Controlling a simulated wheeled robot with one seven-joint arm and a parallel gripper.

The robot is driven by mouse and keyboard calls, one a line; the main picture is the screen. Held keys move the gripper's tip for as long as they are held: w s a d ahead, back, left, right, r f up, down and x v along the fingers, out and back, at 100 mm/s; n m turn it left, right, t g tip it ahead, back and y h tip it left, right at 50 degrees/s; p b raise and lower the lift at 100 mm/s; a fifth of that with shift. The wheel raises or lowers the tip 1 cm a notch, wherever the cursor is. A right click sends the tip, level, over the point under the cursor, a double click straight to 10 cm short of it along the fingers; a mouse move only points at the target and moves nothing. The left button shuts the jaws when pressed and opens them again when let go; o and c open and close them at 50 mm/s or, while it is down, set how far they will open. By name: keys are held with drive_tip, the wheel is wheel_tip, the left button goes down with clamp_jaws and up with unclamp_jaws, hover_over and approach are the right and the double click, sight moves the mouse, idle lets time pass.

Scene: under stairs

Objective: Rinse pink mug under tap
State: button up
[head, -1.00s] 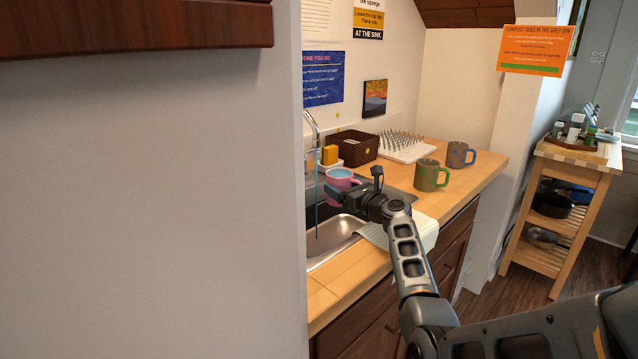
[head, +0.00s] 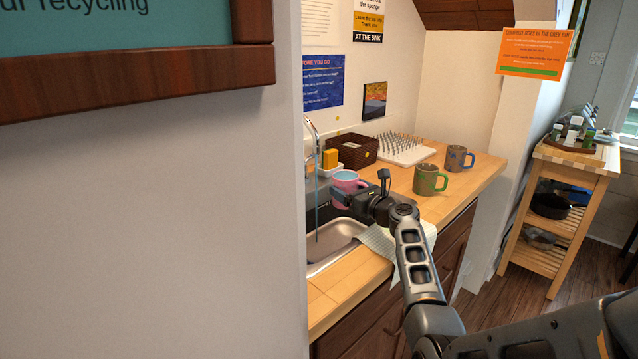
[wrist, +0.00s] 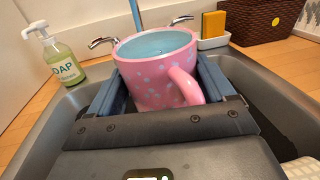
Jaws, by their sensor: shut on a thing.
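The pink mug (head: 346,182) with pale dots is above the sink (head: 338,238) in the head view. In the wrist view the mug (wrist: 150,88) is upright, its handle toward the camera, with a light blue inside. My gripper (wrist: 152,95) is shut on it, one finger on each side. In the head view my gripper (head: 345,196) reaches in from the right, at the mug. A thin blue stream of water (head: 317,205) falls from the tap (head: 313,130) into the sink, left of the mug. In the wrist view the stream (wrist: 135,15) shows behind the mug.
A yellow sponge (head: 330,157), a brown basket (head: 352,148) and a spiked white drying rack (head: 402,149) stand behind the sink. Green-handled (head: 430,180) and blue-handled (head: 459,158) mugs stand on the counter. A cloth (head: 378,243) lies at the sink's edge. A soap bottle (wrist: 58,62) stands left.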

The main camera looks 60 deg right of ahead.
sight(355, 184)
drive_tip(key=shift+s+a+r+p, duration=0.15)
drive_tip(key=shift+s+r+p, duration=0.2)
drive_tip(key=shift+s+r, duration=0.3)
drive_tip(key=shift+s+a+r+p, duration=0.15)
drive_tip(key=shift+s+r+p, duration=0.2)
drive_tip(key=shift+s+r, duration=0.25)
drive_tip(key=shift+f, duration=0.1)
drive_tip(key=shift+s, duration=0.1)
